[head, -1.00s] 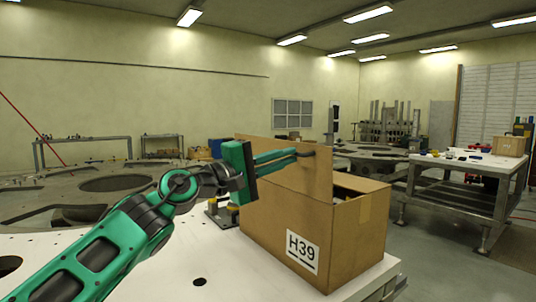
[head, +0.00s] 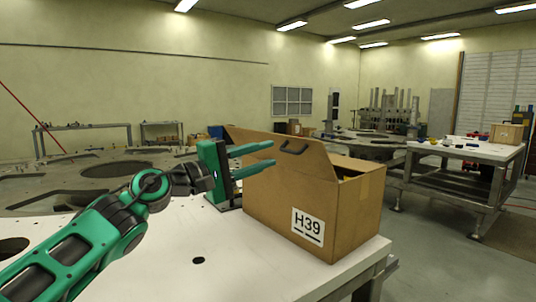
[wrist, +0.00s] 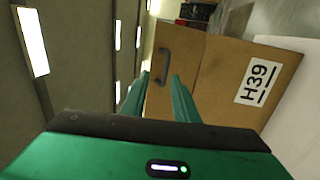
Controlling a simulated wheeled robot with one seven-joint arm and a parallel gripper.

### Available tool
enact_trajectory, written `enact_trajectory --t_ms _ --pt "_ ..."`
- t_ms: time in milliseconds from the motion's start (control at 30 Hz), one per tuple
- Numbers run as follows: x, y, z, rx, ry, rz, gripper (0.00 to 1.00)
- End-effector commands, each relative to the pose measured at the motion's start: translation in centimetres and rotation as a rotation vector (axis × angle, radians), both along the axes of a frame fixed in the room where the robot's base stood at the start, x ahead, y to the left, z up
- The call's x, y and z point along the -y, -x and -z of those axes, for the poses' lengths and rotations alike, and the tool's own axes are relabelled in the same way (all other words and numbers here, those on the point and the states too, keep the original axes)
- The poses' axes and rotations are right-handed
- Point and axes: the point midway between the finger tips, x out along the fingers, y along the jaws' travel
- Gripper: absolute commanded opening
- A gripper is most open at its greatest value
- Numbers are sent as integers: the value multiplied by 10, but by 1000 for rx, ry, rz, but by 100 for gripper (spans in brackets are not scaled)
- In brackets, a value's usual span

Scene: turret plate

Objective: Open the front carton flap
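The brown carton (head: 318,218), labelled H39, stands on a white plate. Its flap (head: 272,142) with a dark handle (head: 295,146) is raised and tilted; which way it leans is hard to tell. My green gripper (head: 272,155) is left of the handle, its two fingers pointing right and spread apart with nothing between them. In the wrist view, the handle (wrist: 164,66) lies just beyond and between the fingertips (wrist: 159,78), apart from them. The carton's inside is mostly hidden.
The white plate (head: 225,262) has round holes and is clear in front of the carton. A metal table (head: 465,152) with a small box (head: 506,133) and small items stands at right. Open floor lies between.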

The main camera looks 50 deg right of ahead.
Motion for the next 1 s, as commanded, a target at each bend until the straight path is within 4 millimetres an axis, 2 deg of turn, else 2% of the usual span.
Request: enact_trajectory --t_ms 33,200,400,567,867,1000 --pt "-11 -5 1 -2 4 -5 27" --pt "-41 -12 7 -1 2 -3 27" --pt "-64 -19 11 -2 0 -1 27" --pt "-71 -20 13 -1 -1 2 27" --pt "-71 -20 13 1 -3 2 27" --pt "-64 -5 12 90 -21 -2 27"
